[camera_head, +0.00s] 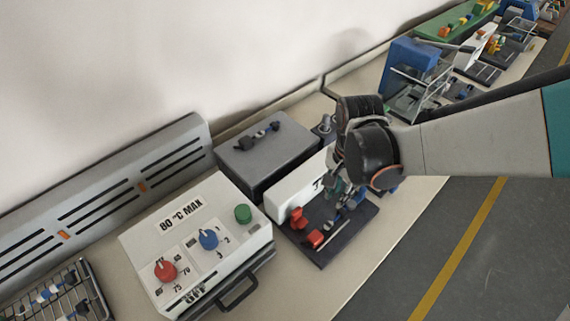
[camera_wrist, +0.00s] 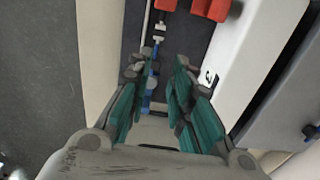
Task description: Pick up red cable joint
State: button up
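Red pieces show on a dark base plate (camera_head: 322,257) beside a white block: one red piece (camera_head: 297,217) against the block, another red piece (camera_head: 316,238) nearer the front. I cannot tell which is the red cable joint. In the wrist view, red pieces (camera_wrist: 210,8) are cut off by the top edge, beyond my fingertips. My gripper (camera_wrist: 157,70) is open, its teal fingers apart above the plate, with small blue and white parts (camera_wrist: 151,75) below the gap. In the head view my gripper (camera_head: 340,192) is right of the red pieces and partly hidden by my wrist.
A white control box (camera_head: 205,240) with red, blue and green knobs stands left of the plate. A grey box (camera_head: 265,150) stands behind it. A wire rack (camera_head: 48,300) is at lower left. A blue machine (camera_head: 410,65) is farther back. The table front edge borders open floor.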

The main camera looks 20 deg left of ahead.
jog(key=b, duration=0.5)
send_over(328, 225)
jog(key=f, duration=0.7)
jog(key=shift+s+a, duration=0.1)
jog(key=shift+a, duration=0.1)
jog(key=shift+d+f+b, duration=0.2)
jog(key=shift+f+b, duration=1.85)
jog(key=shift+f, duration=1)
jog(key=shift+c, duration=0.2)
grip_shut()
